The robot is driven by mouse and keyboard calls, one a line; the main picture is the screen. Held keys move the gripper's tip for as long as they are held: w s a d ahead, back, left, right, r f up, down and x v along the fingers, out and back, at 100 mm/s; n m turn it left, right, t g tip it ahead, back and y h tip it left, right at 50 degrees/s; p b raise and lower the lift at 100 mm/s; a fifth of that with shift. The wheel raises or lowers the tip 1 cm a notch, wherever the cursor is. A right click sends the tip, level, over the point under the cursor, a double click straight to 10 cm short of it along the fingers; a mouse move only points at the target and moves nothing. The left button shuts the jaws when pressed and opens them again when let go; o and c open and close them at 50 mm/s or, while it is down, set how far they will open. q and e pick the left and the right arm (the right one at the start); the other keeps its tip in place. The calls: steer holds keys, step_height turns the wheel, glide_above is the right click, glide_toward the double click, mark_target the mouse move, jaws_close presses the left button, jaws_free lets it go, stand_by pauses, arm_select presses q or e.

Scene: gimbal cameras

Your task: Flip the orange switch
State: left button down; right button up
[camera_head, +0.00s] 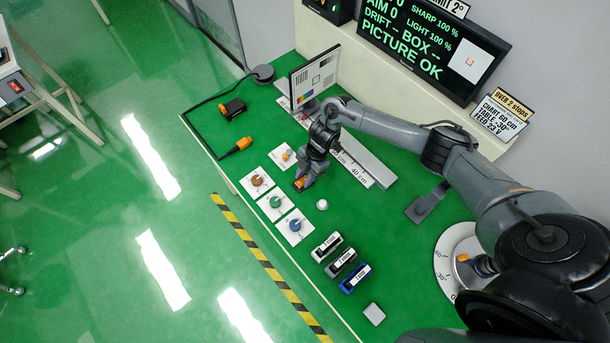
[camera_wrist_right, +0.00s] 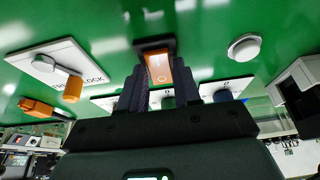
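The orange switch (camera_head: 300,184) is a small orange rocker in a dark housing on the green table, with a pale ring mark on its face in the right wrist view (camera_wrist_right: 158,69). My right gripper (camera_head: 305,177) is low over the table, right at the switch. In the right wrist view its two dark fingers (camera_wrist_right: 159,92) stand apart, with the orange rocker showing between and just beyond their tips. Whether the fingers touch the switch I cannot tell. My left gripper is in neither view.
A lock plate with an orange lever (camera_head: 287,155) lies behind the switch. Orange-brown (camera_head: 257,181), green (camera_head: 275,202) and blue (camera_head: 295,225) knobs line the table edge. A white round button (camera_head: 322,204) stands close by. Labelled blocks (camera_head: 341,263) sit nearer. A long ruler bar (camera_head: 362,164) lies beyond.

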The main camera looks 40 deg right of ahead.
jaws_close()
steer(key=h+p, duration=0.1)
steer(key=p, duration=0.1)
steer(key=a+h+p, duration=0.1)
steer(key=h+p, duration=0.1)
steer(key=shift+r+p, duration=0.4)
steer(key=shift+f+h, duration=0.25)
steer(key=shift+h, duration=0.05)
steer(key=shift+o, duration=2.3)
jaws_free()
